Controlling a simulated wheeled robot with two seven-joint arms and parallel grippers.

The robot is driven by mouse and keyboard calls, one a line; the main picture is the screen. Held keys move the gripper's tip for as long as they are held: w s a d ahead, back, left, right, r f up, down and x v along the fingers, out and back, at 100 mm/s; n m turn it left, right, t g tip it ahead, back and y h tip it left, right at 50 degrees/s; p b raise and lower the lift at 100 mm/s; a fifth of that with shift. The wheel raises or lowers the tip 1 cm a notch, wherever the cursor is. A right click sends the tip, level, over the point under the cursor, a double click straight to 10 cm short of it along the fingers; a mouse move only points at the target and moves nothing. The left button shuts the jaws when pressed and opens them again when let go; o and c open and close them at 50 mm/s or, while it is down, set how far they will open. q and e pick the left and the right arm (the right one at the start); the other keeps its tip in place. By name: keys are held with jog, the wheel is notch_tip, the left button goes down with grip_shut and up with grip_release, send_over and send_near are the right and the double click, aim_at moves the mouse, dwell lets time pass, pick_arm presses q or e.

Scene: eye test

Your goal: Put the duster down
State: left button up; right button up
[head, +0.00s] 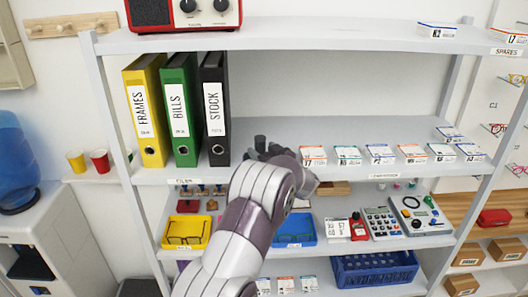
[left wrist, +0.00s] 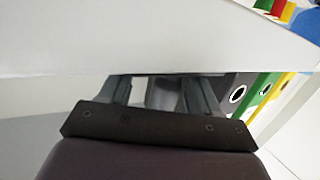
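My left gripper (head: 262,153) is at the front of the middle shelf (head: 350,174), just right of the black binder. In the left wrist view its two fingers (left wrist: 160,92) stand apart, and their tips are cut off by a pale shelf band (left wrist: 150,40). A grey form (left wrist: 164,93) shows between the fingers; I cannot tell whether they touch it. A dark grey upright cylinder (head: 260,142) shows at the gripper in the head view. I cannot tell whether it is part of the duster; no duster is clearly recognisable. My right gripper is not in view.
Yellow (head: 146,112), green (head: 180,110) and black binders (head: 214,110) stand left of the gripper. Several small labelled boxes (head: 380,154) line the shelf to the right. The shelf behind them is bare. A red radio (head: 182,14) sits on the board above.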

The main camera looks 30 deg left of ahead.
pick_arm(q)
jog(key=b+v, duration=0.3)
jog(key=v, duration=0.9)
jog(key=s+d+f+m+t+h, duration=0.2)
jog(key=s+d+f+m+h, duration=0.2)
jog(key=d+f+m+h, duration=0.55)
jog(key=s+f+g+h, duration=0.1)
jog(key=s+f+g, duration=0.1)
jog(key=s, duration=0.6)
jog(key=s+d+f+m+g+h, duration=0.1)
jog(key=s+g, duration=0.3)
jog(key=s, duration=0.4)
jog(key=s+d+f+m+g+h, duration=0.1)
jog(key=s+f+g+h, duration=0.1)
jog(key=s, duration=0.7)
jog(key=shift+f+g, duration=0.9)
jog(key=shift+g, duration=0.1)
